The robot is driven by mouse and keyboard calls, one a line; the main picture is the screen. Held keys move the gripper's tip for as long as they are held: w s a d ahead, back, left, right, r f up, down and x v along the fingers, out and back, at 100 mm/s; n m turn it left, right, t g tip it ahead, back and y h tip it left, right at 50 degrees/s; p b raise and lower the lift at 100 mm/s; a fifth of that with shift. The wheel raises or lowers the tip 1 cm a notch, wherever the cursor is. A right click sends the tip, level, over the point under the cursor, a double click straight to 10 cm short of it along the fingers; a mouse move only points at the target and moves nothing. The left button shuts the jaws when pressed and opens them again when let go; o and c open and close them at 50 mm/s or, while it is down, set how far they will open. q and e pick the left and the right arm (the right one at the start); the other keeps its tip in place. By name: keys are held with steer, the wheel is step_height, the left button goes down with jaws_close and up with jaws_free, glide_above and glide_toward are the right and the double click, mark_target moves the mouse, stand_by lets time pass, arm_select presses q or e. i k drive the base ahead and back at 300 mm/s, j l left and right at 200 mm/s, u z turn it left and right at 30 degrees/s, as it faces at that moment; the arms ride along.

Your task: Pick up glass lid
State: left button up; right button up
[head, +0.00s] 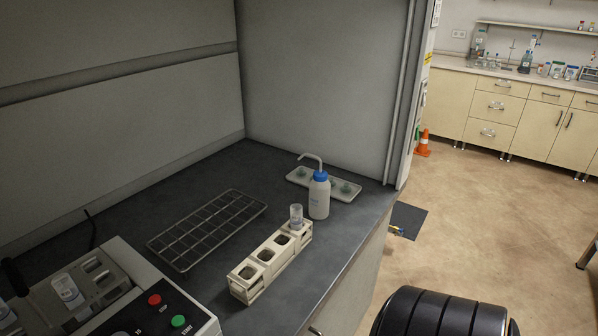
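A pale tray (292,179) lies on the dark worktop near the back panel of the hood. Small greenish, see-through pieces (346,187) sit on it, one near its left end and others right of the bottle. They look like glass lids, but they are too small to tell for sure. A white wash bottle (319,199) with a blue cap stands upright in front of the tray and hides its middle. Neither of my grippers is in view.
A beige holder (247,290) has several square openings, with a clear vial (296,217) in its far end. A wire rack (178,263) lies left of it. A machine (150,312) with red and green buttons fills the front left corner. Worktop beside the rack is clear.

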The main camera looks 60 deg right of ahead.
mark_target(345, 189)
steer(key=z, duration=2.05)
